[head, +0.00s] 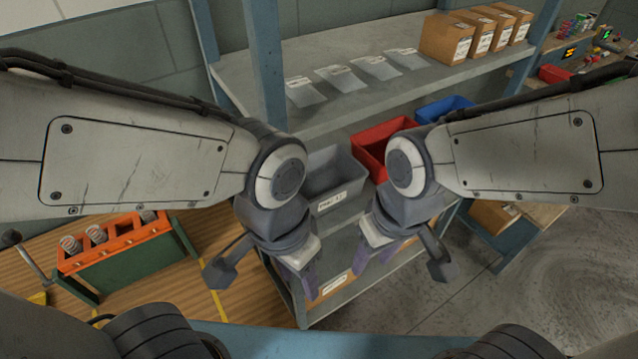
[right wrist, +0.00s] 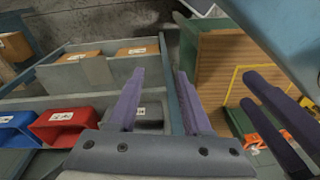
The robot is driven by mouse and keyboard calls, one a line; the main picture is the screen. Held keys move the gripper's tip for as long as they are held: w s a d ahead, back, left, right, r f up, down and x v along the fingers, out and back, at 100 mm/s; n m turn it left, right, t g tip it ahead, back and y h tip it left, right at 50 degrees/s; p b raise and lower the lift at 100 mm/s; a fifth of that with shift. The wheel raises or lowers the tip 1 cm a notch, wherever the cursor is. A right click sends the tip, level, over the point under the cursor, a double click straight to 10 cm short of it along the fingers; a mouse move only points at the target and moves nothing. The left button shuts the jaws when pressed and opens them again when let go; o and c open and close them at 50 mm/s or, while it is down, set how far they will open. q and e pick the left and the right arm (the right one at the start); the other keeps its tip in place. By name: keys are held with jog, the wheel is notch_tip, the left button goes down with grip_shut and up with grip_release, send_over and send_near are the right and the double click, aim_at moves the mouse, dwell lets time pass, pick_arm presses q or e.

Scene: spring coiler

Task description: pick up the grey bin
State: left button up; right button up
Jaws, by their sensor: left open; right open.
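The grey bin (head: 338,178) is open-topped with a white label on its front and stands on a shelf, left of the red bin. In the right wrist view the grey bin (right wrist: 152,115) is partly hidden behind my gripper. My left gripper (head: 302,280) is open and empty, in front of and below the bin's left side. My right gripper (head: 376,262) is open and empty, in front of and below its right side. Its purple fingers (right wrist: 160,74) are apart in the right wrist view, where my left gripper (right wrist: 268,105) shows at the right. Neither gripper appears to touch the bin.
The red bin (head: 386,142) and a blue bin (head: 443,108) stand right of the grey bin. Several cardboard boxes (head: 450,40) and flat packets (head: 345,78) lie on the shelf above. A blue post (head: 264,65) rises at left.

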jog(key=w+d+f+m+t+b, duration=0.1)
jog(key=w+d+f+m+b, duration=0.35)
jog(key=w+d+f, duration=0.35)
jog(key=m+g+y+b, duration=0.25)
jog(key=m+y, duration=0.25)
jog(key=m, duration=0.7)
send_near(331, 195)
jog(key=shift+m+t, duration=0.25)
jog(key=shift+m, duration=0.1)
jog(key=shift+s+p+x, duration=0.2)
jog(key=shift+p+x, duration=0.25)
jog(key=shift+x, duration=4.25)
pick_arm(q)
notch_tip(331, 195, down, 8)
pick_arm(e)
grip_shut()
pick_arm(q)
jog(key=shift+r, duration=0.1)
